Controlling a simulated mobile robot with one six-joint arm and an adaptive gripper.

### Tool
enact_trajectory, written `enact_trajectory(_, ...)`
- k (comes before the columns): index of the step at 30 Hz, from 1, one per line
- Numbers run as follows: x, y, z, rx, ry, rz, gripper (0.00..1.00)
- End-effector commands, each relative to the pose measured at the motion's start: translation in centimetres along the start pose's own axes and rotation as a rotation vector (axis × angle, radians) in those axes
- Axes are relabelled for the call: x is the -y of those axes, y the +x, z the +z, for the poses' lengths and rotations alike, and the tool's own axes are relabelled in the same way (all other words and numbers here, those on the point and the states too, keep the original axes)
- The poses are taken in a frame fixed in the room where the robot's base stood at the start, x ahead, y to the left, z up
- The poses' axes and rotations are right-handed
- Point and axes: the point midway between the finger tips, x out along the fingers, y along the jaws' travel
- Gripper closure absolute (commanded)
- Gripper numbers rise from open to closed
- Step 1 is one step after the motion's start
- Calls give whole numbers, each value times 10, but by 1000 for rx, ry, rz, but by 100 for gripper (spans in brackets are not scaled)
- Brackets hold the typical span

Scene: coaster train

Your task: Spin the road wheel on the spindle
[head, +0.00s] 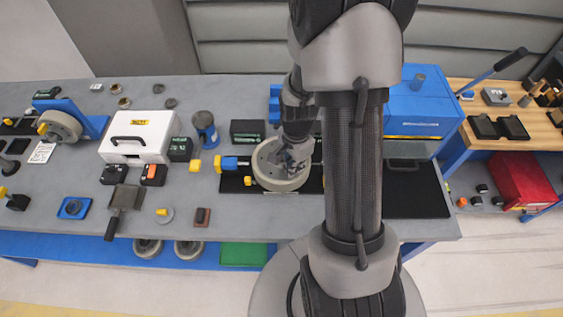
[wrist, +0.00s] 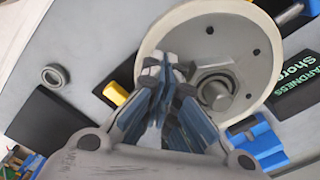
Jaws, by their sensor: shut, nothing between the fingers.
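The road wheel (head: 274,183) is a pale disc with a grey hub face, lying near the middle of the bench. It fills the upper right of the wrist view (wrist: 245,38), where small holes and the central spindle end (wrist: 214,93) show. My gripper (wrist: 167,68) is shut and empty, with its fingertips over the wheel face beside the hub, toward the left rim. I cannot tell whether they touch the wheel. In the head view my gripper (head: 290,160) covers part of the wheel. A blue and yellow clamp-like part (head: 234,163) sits just left of the wheel.
A white case (head: 138,145) and a blue cylinder (head: 205,130) stand to the left. Another wheel (head: 60,127) is on a blue stand at far left. A black box (head: 247,131) is close behind the wheel. A blue machine (head: 420,110) stands at right.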

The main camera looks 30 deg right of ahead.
Motion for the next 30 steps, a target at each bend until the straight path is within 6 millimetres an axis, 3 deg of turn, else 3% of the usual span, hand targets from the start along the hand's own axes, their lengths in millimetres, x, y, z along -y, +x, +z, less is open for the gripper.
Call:
enact_trajectory(8,5,3,-25,0,4,-1,100)
enact_trajectory(18,5,1,-26,1,1,1,100)
enact_trajectory(30,5,-36,-26,-1,1,-1,100)
